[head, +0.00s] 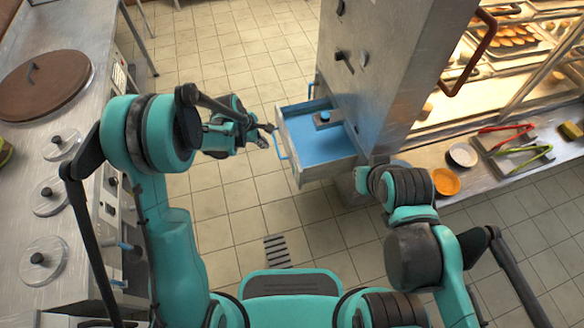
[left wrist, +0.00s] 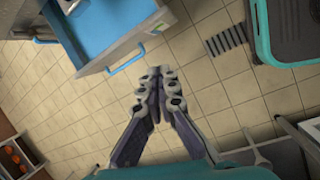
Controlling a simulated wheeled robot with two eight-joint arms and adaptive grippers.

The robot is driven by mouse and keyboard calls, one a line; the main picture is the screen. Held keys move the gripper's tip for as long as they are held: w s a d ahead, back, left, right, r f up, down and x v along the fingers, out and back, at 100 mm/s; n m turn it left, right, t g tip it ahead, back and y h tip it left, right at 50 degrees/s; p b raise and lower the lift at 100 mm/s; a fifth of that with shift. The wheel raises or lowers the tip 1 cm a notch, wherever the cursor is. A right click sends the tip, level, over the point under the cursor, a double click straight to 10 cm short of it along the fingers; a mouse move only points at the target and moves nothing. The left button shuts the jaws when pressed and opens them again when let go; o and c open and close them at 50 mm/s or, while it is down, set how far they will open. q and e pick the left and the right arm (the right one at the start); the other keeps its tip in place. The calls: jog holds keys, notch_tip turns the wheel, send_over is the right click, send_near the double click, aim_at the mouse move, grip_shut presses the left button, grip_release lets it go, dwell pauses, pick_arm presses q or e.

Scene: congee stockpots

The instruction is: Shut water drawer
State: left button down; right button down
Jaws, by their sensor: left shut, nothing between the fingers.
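The water drawer (head: 318,147) stands pulled out of the metal cabinet, with a blue inside and a small dark-knobbed piece in it. Its blue handle (head: 281,146) is on the front, facing left; it also shows in the left wrist view (left wrist: 126,62). My left gripper (head: 268,134) is shut and empty, just left of the drawer front near the handle. In the left wrist view its closed fingertips (left wrist: 160,72) are a little right of the handle, with a gap seen between them. My right arm is bent in front of the cabinet; its fingers do not show.
The metal cabinet (head: 382,60) rises behind the drawer. A counter with pot lids (head: 45,85) runs along the left. A lit food case with tongs (head: 510,137) and small bowls (head: 446,182) is at right. Tiled floor (head: 225,190) lies clear left of the drawer.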

pick_arm(q)
jog(key=w+d+f+n+b, duration=0.1)
jog(key=d+f, duration=0.4)
jog(key=f, duration=0.5)
jog(key=w+d+f+n+g+b, duration=0.1)
jog(key=d+f+b, duration=0.3)
jog(key=f, duration=0.7)
jog(key=shift+w+d+n+h+b, duration=0.4)
jog(key=shift+d+n, duration=0.1)
jog(key=shift+n, duration=0.4)
